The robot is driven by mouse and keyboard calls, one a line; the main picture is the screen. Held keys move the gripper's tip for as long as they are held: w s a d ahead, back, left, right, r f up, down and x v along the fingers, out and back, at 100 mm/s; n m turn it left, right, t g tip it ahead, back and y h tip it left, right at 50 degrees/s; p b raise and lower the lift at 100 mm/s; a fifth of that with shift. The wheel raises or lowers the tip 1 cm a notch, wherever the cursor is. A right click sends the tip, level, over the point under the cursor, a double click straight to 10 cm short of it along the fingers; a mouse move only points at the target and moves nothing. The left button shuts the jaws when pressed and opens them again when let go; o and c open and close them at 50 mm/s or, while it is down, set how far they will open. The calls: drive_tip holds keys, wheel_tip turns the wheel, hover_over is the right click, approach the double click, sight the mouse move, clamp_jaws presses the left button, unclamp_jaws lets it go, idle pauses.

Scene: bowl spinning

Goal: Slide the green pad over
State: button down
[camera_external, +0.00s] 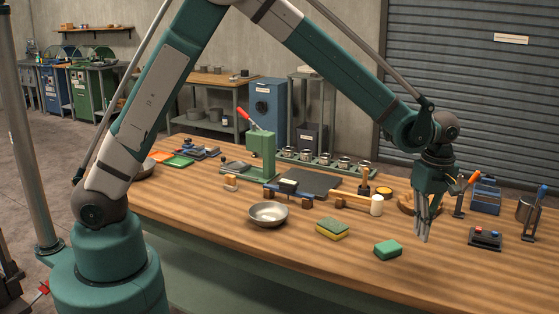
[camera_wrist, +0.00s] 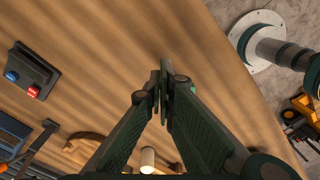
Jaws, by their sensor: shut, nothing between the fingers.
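A plain green pad (camera_external: 388,250), a small thick block, lies flat on the wooden table near its front edge. A second, two-layer pad, green on top and yellow below (camera_external: 333,229), lies to its left and a little farther back. My gripper (camera_external: 423,239) points down just right of the plain green pad, apart from it in the picture. Its fingers are together with nothing between them; the exact height of the tips above the table is unclear. In the wrist view the shut fingers (camera_wrist: 163,85) show against wood, and I cannot make out either pad there.
A metal bowl (camera_external: 268,214) stands left of the pads. A mallet (camera_external: 357,203) lies behind them. A button box (camera_external: 485,239) is right of my gripper, with a blue container (camera_external: 486,197) behind it. Bare table (camera_external: 440,285) lies in front.

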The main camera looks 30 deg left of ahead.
sight(385, 242)
drive_tip(key=n, duration=0.2)
drive_tip(key=s+n, duration=0.1)
drive_tip(key=shift+a+n, duration=0.1)
drive_tip(key=shift+n, duration=0.3)
drive_tip(key=shift+f, duration=0.15)
wheel_tip(385, 242, down, 10)
drive_tip(key=shift+w+a+r, duration=0.1)
drive_tip(key=shift+w+a, duration=0.15)
drive_tip(key=shift+a, duration=0.3)
drive_tip(key=shift+w+a+r, duration=0.1)
drive_tip(key=shift+w+a, duration=0.1)
drive_tip(key=shift+a, duration=0.3)
drive_tip(key=shift+w+a+f, duration=0.1)
drive_tip(key=shift+w+a, duration=0.2)
drive_tip(key=shift+a, duration=0.2)
drive_tip(key=shift+w+a, duration=0.1)
drive_tip(key=shift+a, duration=0.1)
drive_tip(key=w+a, duration=0.1)
drive_tip(key=a, duration=0.1)
drive_tip(key=w+a+b, duration=0.1)
drive_tip(key=a, duration=0.2)
drive_tip(key=w+a+b, duration=0.1)
drive_tip(key=a, duration=0.1)
drive_tip(key=shift+w+a, duration=0.15)
drive_tip(key=shift+w, duration=0.1)
